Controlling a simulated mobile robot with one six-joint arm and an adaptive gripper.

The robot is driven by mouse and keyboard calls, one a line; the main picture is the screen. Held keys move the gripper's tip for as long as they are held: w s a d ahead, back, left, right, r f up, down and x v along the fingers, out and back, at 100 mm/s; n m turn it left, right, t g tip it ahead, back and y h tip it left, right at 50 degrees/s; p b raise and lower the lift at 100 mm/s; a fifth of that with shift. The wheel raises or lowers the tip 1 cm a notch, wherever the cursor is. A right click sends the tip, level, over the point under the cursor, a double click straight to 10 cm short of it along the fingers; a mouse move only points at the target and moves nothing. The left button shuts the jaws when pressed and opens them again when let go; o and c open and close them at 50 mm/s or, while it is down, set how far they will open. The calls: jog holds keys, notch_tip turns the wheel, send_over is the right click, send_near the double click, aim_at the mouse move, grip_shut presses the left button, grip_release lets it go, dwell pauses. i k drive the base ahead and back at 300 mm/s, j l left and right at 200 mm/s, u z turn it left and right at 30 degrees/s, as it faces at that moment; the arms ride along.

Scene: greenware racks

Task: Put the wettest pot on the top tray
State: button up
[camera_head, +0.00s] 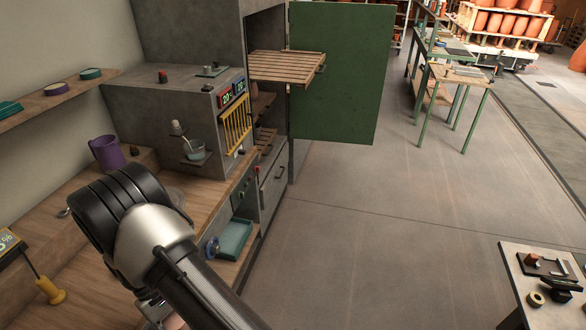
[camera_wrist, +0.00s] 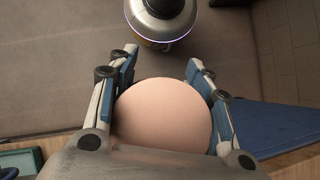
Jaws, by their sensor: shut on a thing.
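My gripper (camera_wrist: 162,60) is shut on a round, pale pink pot (camera_wrist: 163,115), which fills the space between its blue-padded fingers in the wrist view. In the head view my gripper (camera_head: 152,308) is low at the bottom edge, mostly hidden by my arm, with only a sliver of pink showing. The slatted wooden top tray (camera_head: 287,66) sticks out of the grey cabinet and looks empty. Lower slatted trays (camera_head: 266,138) sit inside, partly hidden. How wet the held pot is cannot be told.
The green cabinet door (camera_head: 340,70) stands open beside the top tray. A meter (camera_head: 8,243) with a yellow-handled probe (camera_head: 50,292) lies on the wooden counter at left. The floor at centre right is clear.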

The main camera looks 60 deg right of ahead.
aim_at(292, 65)
jog(key=i+l, duration=0.1)
jog(key=l, duration=0.55)
jog(key=i+l, duration=0.1)
jog(key=l, duration=0.5)
jog(key=i+l, duration=0.1)
jog(key=l, duration=1.2)
jog(key=i+z, duration=0.05)
